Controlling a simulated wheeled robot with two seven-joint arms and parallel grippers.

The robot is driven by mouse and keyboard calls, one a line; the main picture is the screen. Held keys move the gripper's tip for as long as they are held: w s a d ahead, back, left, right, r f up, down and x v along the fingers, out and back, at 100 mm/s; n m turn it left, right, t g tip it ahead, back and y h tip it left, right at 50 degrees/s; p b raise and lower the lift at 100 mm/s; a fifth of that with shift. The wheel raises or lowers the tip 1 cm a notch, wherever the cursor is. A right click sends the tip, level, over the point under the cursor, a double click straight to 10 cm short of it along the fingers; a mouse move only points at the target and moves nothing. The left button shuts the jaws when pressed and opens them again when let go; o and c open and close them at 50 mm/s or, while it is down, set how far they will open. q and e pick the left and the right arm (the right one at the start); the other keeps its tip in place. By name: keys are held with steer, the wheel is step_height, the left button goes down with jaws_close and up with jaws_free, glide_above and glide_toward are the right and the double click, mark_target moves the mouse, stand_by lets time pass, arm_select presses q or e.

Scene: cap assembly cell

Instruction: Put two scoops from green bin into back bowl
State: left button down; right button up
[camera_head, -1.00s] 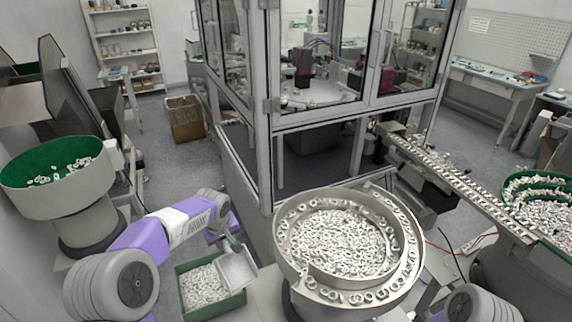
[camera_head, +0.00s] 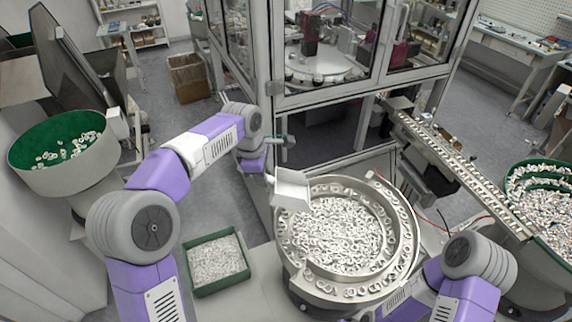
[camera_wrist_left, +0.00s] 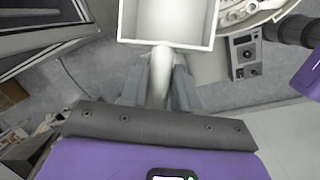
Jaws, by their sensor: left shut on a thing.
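My left gripper (camera_head: 267,174) is shut on the handle of a pale scoop (camera_head: 291,189). The scoop is above the back left rim of the round metal bowl (camera_head: 296,279), tilted toward the bowl. In the left wrist view, the scoop (camera_wrist_left: 167,22) shows a smooth white inside with no parts in the portion in view, and its handle lies between my fingers (camera_wrist_left: 160,80). The green bin (camera_head: 222,286) stands left of the bowl and holds many small pale parts. The bowl is full of similar parts. My right arm shows at the lower right, but its gripper is out of view.
A glass-walled machine frame (camera_head: 270,88) stands close behind the bowl and my left gripper. A green-lined bowl (camera_head: 100,150) is at the left and another green-lined feeder (camera_head: 528,167) at the right.

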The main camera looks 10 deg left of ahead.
arm_select(q)
steer(key=shift+h, duration=0.3)
steer(key=d, duration=0.2)
steer(key=s+d, duration=0.1)
steer(key=d, duration=0.1)
steer(key=s+d+r, duration=0.1)
steer(key=d, duration=0.1)
steer(key=shift+s, duration=0.15)
steer(key=shift+s+d, duration=0.1)
steer(key=shift+s, duration=0.05)
steer(key=a+f+h+b, duration=0.1)
steer(key=b, duration=0.3)
steer(key=a+f+t+h+b, duration=0.1)
steer(key=h+b, duration=0.1)
steer(key=b, duration=0.2)
steer(key=shift+s+f+n, duration=0.1)
steer(key=shift+f+n, duration=0.1)
steer(key=shift+n, duration=0.1)
steer(key=shift+r+h+b, duration=0.1)
steer(key=shift+h+b, duration=0.3)
steer(key=shift+b, duration=0.25)
steer(key=shift+s, duration=0.1)
